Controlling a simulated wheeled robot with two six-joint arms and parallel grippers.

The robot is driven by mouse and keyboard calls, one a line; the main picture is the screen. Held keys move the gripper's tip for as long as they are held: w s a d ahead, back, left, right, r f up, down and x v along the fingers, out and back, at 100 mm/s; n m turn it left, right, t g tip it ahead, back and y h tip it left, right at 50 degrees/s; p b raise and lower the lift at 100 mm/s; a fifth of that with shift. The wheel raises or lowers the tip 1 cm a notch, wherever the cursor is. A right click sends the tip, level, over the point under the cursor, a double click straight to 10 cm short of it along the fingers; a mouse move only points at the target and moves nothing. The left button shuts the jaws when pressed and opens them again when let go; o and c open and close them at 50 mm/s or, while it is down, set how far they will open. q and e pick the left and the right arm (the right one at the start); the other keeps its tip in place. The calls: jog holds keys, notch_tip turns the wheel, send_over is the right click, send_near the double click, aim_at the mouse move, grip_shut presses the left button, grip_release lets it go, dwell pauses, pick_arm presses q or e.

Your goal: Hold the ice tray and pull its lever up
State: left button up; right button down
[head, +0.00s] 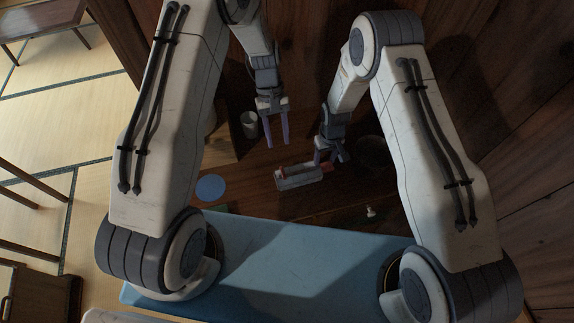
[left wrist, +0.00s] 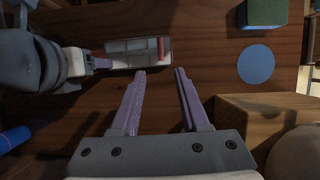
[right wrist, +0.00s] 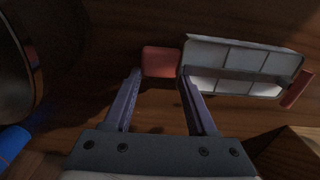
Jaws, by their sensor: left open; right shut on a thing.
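The ice tray (head: 300,179) is pale and lies on the dark wooden table; its compartments show in the left wrist view (left wrist: 125,58) and the right wrist view (right wrist: 235,52). A red grip (right wrist: 160,62) sticks out at one end. My right gripper (head: 321,158) is shut on this grip. The red lever (right wrist: 297,90) is at the other end and also shows in the left wrist view (left wrist: 160,48). My left gripper (head: 277,145) is open and empty, above and beyond the tray, apart from the lever.
A pale cup (head: 250,124) stands left of my left gripper. A blue disc (head: 210,188) lies left of the tray, with a green block (left wrist: 265,12) near it. A dark round bowl (head: 372,152) is right of my right gripper. A small white item (head: 371,211) lies nearer me.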

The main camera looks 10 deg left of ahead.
aim_at(282, 167)
pick_arm(q)
jog(key=x, duration=1.1)
jog(key=shift+s+f, duration=0.1)
jog(key=shift+s, duration=0.05)
grip_shut()
dwell(1.0)
